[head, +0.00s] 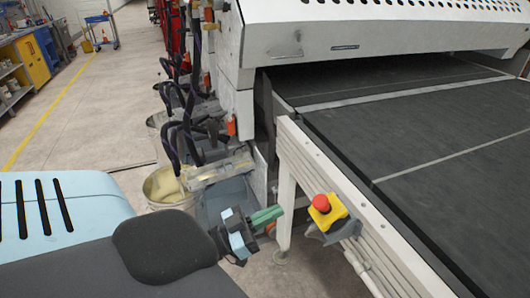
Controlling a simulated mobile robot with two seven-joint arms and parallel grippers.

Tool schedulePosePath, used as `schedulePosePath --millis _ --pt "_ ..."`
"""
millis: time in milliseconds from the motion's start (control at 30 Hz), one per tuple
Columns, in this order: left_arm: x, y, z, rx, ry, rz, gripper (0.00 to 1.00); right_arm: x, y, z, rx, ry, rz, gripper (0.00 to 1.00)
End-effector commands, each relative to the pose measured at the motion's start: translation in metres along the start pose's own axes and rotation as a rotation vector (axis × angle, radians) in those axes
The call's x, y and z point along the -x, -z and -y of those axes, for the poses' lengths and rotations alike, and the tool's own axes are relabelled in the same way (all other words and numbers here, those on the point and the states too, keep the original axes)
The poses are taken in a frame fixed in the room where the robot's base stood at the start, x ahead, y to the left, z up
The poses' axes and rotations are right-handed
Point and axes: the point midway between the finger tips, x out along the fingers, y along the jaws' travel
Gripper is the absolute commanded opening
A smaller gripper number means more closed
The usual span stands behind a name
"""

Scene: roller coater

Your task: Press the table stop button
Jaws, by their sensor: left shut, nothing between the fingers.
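The stop button (321,203) is a red mushroom cap on a yellow box (329,213). It is mounted on the outer side of the machine table's white frame (326,171), right of the picture's middle. My left gripper (279,213) shows left of the button, with green fingers that point right toward it. The fingers are shut and empty. In the picture a gap lies between the fingertips and the yellow box. The true depth of that gap is hard to tell. My right gripper is not in the picture.
The dark conveyor belt (430,150) runs under the white machine hood (380,25). A frame leg (286,207) stands just behind the fingertips. Buckets (163,187) and hoses stand beside the machine. The floor (90,130) at left is clear, with a yellow line.

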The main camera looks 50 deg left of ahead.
Motion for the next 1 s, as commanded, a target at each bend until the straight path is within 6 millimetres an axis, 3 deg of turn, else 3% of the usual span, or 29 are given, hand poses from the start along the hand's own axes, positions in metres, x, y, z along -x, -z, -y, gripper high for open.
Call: schedulePosePath --millis 233,867,1000 --pt "0.015 0.001 0.000 0.000 -0.001 -0.002 0.00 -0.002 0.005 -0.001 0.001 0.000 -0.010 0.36" --pt "0.016 0.002 0.000 0.000 0.000 -0.003 0.00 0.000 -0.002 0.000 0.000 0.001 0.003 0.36" --pt "0.023 -0.010 -0.007 0.005 0.013 0.044 0.00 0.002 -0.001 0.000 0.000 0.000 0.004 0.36"
